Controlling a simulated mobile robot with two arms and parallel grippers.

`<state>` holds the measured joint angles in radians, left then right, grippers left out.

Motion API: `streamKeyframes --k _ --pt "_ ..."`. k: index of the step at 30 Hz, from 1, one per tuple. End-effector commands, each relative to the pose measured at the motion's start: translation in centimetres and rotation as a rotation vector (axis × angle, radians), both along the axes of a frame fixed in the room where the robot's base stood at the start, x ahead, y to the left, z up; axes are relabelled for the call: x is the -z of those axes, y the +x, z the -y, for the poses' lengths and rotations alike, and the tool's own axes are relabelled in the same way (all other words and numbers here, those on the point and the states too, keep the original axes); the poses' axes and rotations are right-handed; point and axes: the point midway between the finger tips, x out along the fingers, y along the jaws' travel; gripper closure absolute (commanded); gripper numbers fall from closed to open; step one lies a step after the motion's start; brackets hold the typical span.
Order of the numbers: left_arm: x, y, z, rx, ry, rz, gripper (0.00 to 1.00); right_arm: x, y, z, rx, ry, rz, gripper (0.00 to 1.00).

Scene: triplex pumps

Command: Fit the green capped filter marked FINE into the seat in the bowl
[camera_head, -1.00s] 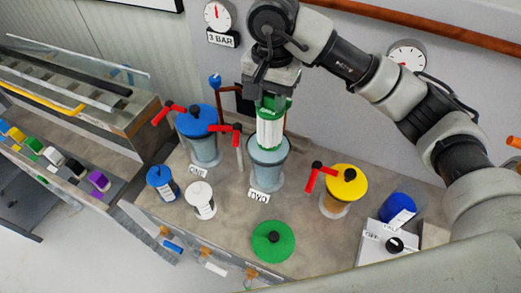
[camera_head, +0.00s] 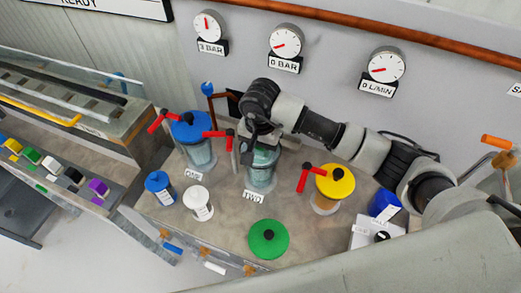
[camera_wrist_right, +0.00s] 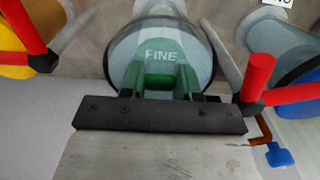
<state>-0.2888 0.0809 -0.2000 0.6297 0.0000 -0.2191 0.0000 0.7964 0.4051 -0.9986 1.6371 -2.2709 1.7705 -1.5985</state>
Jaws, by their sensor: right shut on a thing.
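The green capped filter marked FINE (camera_wrist_right: 160,57) is between the fingers of my right gripper (camera_wrist_right: 160,85), at the mouth of the clear bowl (camera_wrist_right: 203,32). In the head view the bowl labelled TWO (camera_head: 261,176) stands in the middle of the bench, and my right gripper (camera_head: 258,145) points down into its top. The filter's lower part is inside the bowl; its green cap is mostly hidden by the gripper. The seat at the bottom is hidden, so I cannot tell whether the filter touches it. My left gripper is not in view.
A blue-lidded bowl (camera_head: 193,127) with red handles is left of bowl TWO, and a yellow-lidded one (camera_head: 335,182) is right. A green lid (camera_head: 268,239) lies on the bench in front. Blue (camera_head: 159,187) and white (camera_head: 199,203) canisters stand front left.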

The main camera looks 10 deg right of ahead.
Motion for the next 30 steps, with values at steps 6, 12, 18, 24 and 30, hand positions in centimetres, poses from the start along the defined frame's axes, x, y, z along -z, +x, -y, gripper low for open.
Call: streamKeyframes --k 6,12,18,24,30 --pt "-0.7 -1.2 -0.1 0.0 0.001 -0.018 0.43 2.5 0.0 0.0 0.0 0.001 -0.002 1.0" --pt "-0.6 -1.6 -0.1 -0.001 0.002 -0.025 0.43 2.6 0.0 0.0 -0.001 0.001 0.001 1.0" --pt "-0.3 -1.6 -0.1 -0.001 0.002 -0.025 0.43 2.8 0.0 0.0 -0.001 0.0 0.0 0.58" --pt "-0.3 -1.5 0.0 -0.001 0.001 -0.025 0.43 2.8 0.0 0.0 0.0 0.001 -0.001 0.58" --pt "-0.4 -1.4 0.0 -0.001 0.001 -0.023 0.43 2.1 0.1 0.0 -0.001 0.002 0.003 0.58"
